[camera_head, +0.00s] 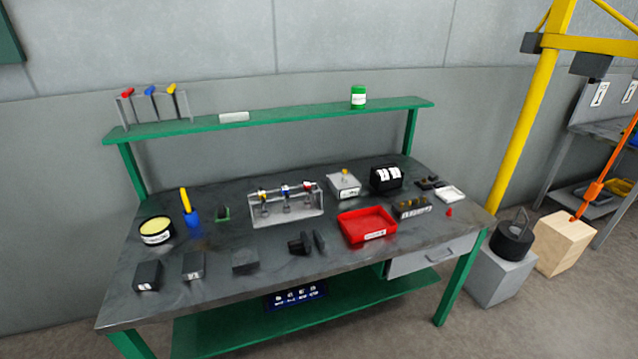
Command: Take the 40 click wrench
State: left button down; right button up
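No wrench can be picked out as the 40 click one; no such marking is readable at this size. A second rack (155,108) at the left end of the green shelf holds three tools with red (127,92), blue (149,90) and yellow (171,88) handles. Which of these are wrenches, I cannot tell. Neither of my grippers is in view.
The dark workbench (220,290) also bears a red tray (367,225), a yellow-topped round tin (156,230), a blue holder with a yellow handle (186,200), a black box with white panels (386,178) and several dark blocks. A yellow post (527,110) stands right.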

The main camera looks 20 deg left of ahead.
aim_at(306, 185)
jog(key=i, duration=0.2)
jog(key=i+u, duration=0.25)
jog(key=u, duration=0.15)
jog(key=i+u, duration=0.3)
jog(key=u, duration=0.15)
